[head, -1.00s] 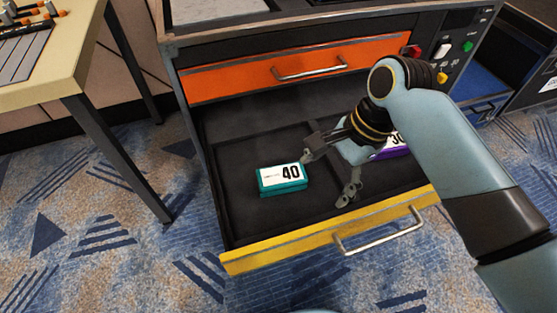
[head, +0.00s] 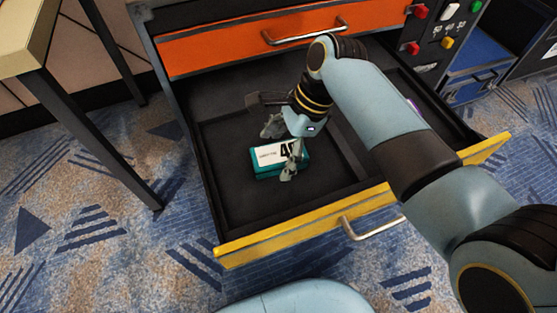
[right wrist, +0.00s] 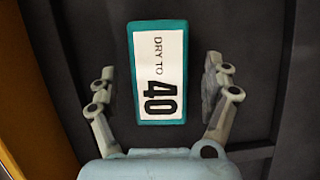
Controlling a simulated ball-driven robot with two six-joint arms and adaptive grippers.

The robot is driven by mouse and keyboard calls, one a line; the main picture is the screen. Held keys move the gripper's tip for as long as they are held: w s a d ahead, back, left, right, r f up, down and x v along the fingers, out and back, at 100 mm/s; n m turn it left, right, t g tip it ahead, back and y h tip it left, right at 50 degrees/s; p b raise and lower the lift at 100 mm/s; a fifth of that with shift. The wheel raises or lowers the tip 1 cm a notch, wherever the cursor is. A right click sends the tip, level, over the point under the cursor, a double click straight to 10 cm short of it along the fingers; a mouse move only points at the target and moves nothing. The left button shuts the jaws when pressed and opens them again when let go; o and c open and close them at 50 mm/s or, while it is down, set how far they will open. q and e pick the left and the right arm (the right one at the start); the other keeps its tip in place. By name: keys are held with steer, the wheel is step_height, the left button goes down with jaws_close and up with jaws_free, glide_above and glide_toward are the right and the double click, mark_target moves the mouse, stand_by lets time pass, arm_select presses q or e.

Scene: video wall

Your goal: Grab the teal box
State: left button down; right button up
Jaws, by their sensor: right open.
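The teal box (head: 268,163), with a white label reading 40, lies flat in the left compartment of the open yellow-fronted drawer (head: 330,229). My right gripper (head: 279,152) is over the box's right end in the head view and hides part of it. In the right wrist view, the teal box (right wrist: 182,68) lies between the two spread fingers of the right gripper (right wrist: 157,84), with a gap on each side. The right gripper is open and empty. My left gripper is not in view.
A closed orange drawer (head: 220,45) sits above the open one. A divider (head: 347,157) splits the open drawer. A table leg (head: 100,135) stands at the left.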

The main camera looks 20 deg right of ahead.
steer(key=shift+a+f, duration=0.15)
steer(key=shift+f, duration=0.15)
steer(key=shift+f+p, duration=0.25)
steer(key=shift+p, duration=0.1)
stand_by(0.6)
steer(key=c, duration=1.4)
